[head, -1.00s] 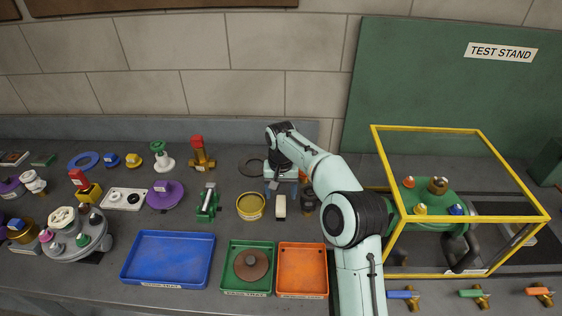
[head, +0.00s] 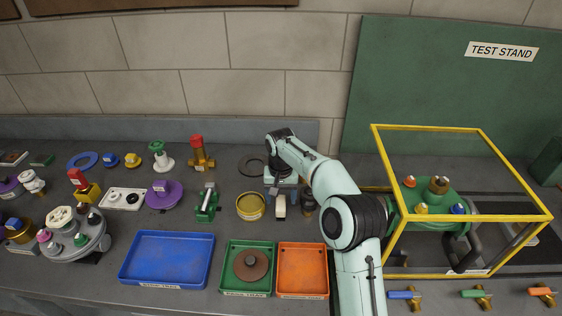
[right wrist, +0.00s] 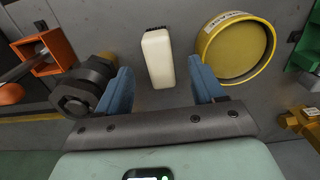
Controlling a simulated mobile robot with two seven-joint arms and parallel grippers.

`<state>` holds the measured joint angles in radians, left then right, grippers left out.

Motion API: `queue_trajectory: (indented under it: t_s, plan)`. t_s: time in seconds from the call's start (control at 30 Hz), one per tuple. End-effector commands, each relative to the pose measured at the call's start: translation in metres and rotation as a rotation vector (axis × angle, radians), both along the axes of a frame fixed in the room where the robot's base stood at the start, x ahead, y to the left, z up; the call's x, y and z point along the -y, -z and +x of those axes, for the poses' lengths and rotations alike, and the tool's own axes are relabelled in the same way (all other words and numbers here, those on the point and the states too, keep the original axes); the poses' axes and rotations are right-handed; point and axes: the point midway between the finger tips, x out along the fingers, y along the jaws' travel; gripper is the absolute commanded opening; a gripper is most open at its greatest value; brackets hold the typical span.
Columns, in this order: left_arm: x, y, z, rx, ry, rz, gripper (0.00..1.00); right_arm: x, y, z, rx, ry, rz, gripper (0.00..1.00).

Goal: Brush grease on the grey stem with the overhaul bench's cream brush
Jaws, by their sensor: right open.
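The cream brush (head: 280,206) stands on the grey bench beside the yellow grease tin (head: 250,206). In the right wrist view the brush (right wrist: 158,58) shows as a cream block with a dark end, and the tin (right wrist: 236,48) is to its right. My right gripper (head: 281,190) is open. In the wrist view its blue fingers (right wrist: 160,75) are on either side of the brush's near end, with gaps showing. A green holder (head: 207,204) carries a light grey rod; I cannot tell whether this is the grey stem. My left gripper is out of view.
A dark nut-like part (right wrist: 82,92) is close to one finger. An orange block with a grey rod (right wrist: 45,52) is beyond it. Blue (head: 168,258), green (head: 232,284) and orange (head: 302,270) trays line the front. A yellow-framed cage (head: 481,135) is at right.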

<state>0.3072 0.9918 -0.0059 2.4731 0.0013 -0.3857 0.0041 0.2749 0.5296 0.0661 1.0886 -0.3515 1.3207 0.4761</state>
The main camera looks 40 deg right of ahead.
Motion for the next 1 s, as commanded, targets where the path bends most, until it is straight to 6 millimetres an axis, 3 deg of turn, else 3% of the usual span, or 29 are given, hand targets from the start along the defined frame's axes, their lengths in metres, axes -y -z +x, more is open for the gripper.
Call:
queue_trajectory:
  t_s: [1.0]
  plan:
    - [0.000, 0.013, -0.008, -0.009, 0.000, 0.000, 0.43, 0.000, 0.031, 0.000, 0.000, 0.000, 0.000, 0.68]
